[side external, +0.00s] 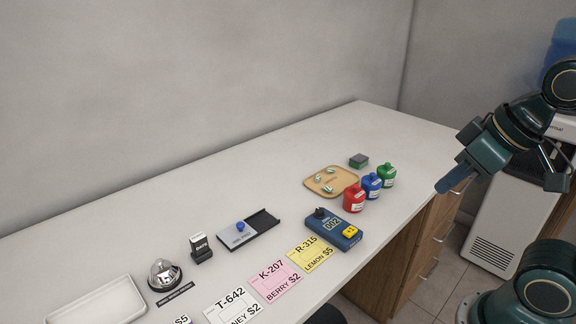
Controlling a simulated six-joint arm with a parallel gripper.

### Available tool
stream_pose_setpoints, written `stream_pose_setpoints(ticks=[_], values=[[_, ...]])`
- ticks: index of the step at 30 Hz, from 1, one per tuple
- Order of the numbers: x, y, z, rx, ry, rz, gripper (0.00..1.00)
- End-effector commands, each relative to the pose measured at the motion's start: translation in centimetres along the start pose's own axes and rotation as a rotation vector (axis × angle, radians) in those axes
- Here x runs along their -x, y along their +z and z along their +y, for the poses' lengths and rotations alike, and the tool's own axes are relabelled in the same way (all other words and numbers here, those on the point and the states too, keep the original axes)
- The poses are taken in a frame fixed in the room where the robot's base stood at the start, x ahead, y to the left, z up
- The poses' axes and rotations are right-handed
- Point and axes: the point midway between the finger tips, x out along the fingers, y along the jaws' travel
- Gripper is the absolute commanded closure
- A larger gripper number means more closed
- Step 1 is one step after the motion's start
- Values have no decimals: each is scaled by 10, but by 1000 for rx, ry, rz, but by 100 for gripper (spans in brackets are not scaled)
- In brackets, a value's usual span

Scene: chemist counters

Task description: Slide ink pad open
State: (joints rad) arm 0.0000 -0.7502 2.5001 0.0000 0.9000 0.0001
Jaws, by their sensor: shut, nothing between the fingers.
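The ink pad (265,220) is a flat dark case on the counter, left of the picture's middle. Its grey lid (230,238) with a blue knob lies over the left part, and a black area shows uncovered to the right of it. My gripper (442,187) is shut and empty, in the air past the counter's right front edge, far to the right of the ink pad. It touches nothing.
A date stamp (201,249) and a bell (164,275) stand left of the ink pad. The counter's back is clear.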

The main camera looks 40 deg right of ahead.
Motion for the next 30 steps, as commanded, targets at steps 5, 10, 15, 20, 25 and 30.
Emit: stream_pose_setpoints(ticks=[5, 10, 15, 20, 25, 30], values=[[0, 0, 0, 0, 0, 0, 100], [0, 0, 0, 0, 0, 0, 100], [0, -2, 0, 4, -1, -1, 71], [-1, -12, -3, 27, -8, -8, 59], [-6, -37, -8, 83, -27, -19, 59], [-17, -71, -17, 160, -54, -36, 59]])
